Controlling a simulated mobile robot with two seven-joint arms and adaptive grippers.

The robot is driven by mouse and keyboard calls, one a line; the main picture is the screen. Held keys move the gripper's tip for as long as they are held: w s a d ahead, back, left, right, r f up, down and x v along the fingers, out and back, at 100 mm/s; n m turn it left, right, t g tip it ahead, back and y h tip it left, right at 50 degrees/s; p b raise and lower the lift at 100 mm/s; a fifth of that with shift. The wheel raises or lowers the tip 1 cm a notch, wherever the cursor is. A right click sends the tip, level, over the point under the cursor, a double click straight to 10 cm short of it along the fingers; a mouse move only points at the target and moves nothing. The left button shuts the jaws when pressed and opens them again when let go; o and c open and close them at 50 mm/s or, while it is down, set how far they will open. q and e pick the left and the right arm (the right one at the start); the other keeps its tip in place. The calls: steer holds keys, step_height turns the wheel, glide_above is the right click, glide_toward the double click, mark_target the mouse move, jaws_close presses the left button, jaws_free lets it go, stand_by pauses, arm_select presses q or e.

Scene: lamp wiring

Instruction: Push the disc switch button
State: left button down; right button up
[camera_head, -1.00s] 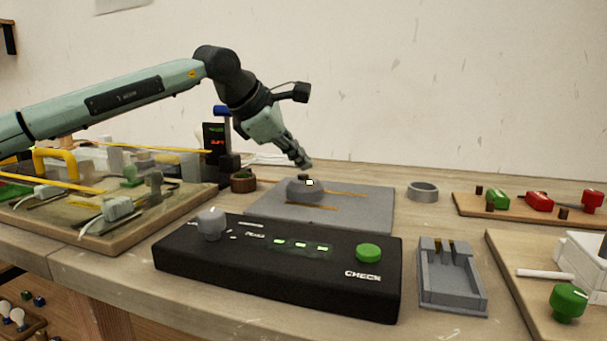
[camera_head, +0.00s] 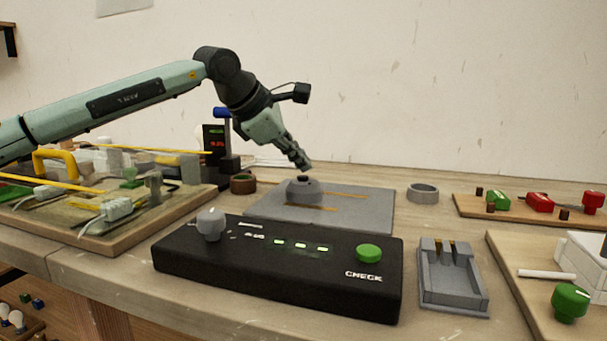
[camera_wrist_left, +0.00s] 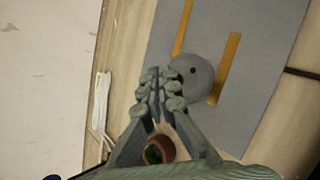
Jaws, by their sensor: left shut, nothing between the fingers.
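The disc switch (camera_head: 304,191) is a grey round body with a small dark button (camera_head: 304,179) on top, on a grey mat (camera_head: 365,212). In the left wrist view the disc (camera_wrist_left: 199,82) shows from above, with its dark button (camera_wrist_left: 193,71) near the middle. My left gripper (camera_head: 306,167) is shut and empty, pointing down just above the button. In the left wrist view its closed fingertips (camera_wrist_left: 160,75) lie beside and partly over the disc's edge. Whether they touch the button cannot be told. My right gripper is not in view.
A black CHECK box (camera_head: 290,282) with a grey knob and green button stands in front of the mat. A grey ring (camera_head: 422,193) and a grey holder (camera_head: 452,280) are to the right. A brown cup (camera_head: 243,184) and a wiring board (camera_head: 120,225) are left.

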mark_target(300, 177)
arm_select(q)
steer(key=shift+r+p, duration=1.95)
steer(key=shift+r, duration=1.1)
